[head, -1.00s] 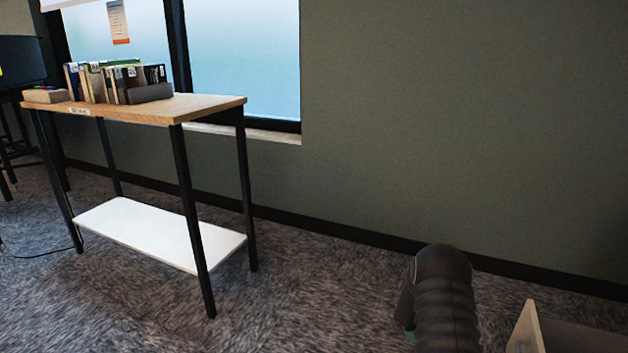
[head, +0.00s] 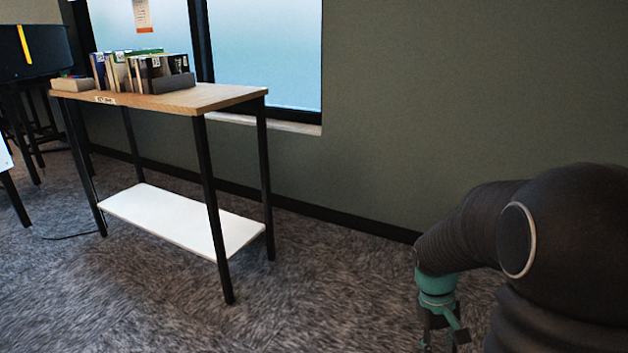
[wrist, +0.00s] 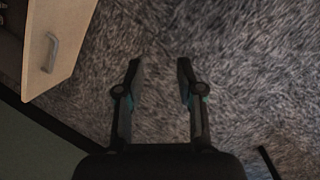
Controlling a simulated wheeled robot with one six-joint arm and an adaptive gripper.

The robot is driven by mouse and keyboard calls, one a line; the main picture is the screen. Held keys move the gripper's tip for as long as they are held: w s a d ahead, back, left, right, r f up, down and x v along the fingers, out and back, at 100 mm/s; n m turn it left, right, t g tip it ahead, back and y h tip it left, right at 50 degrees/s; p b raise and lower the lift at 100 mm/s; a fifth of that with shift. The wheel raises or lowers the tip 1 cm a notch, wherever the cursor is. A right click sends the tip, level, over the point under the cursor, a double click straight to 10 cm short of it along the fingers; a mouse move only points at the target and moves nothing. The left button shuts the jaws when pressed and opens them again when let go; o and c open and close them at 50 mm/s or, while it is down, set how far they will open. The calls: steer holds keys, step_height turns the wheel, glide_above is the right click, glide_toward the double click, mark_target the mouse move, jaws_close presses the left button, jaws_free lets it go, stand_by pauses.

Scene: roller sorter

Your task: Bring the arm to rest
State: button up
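My gripper (head: 443,333) hangs below my dark arm at the lower right of the head view, pointing down, with its tips near the frame's bottom edge. In the wrist view my gripper (wrist: 160,72) shows its two fingers apart, with only grey carpet between and beyond them. It is open and holds nothing. My arm is bent, with its large dark joint close to the head camera at the right.
A wooden-topped table (head: 225,95) with books (head: 140,72) and a white lower shelf (head: 185,222) stands at the left by the window. A wooden cabinet (wrist: 60,45) with a handle is at the wrist view's upper left. Open carpet lies between table and arm.

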steer(key=s+a+r+t+y+p, duration=0.1)
steer(key=s+a+r+t, duration=0.3)
steer(key=r, duration=0.5)
steer(key=s+a+r+m+t+y+p, duration=0.1)
steer(key=s+a+r+t, duration=0.3)
steer(key=s+a+r, duration=0.2)
step_height(320, 180, up, 4)
steer(key=shift+s+f+m, duration=0.1)
steer(key=shift+s+m, duration=0.2)
steer(key=shift+s, duration=0.9)
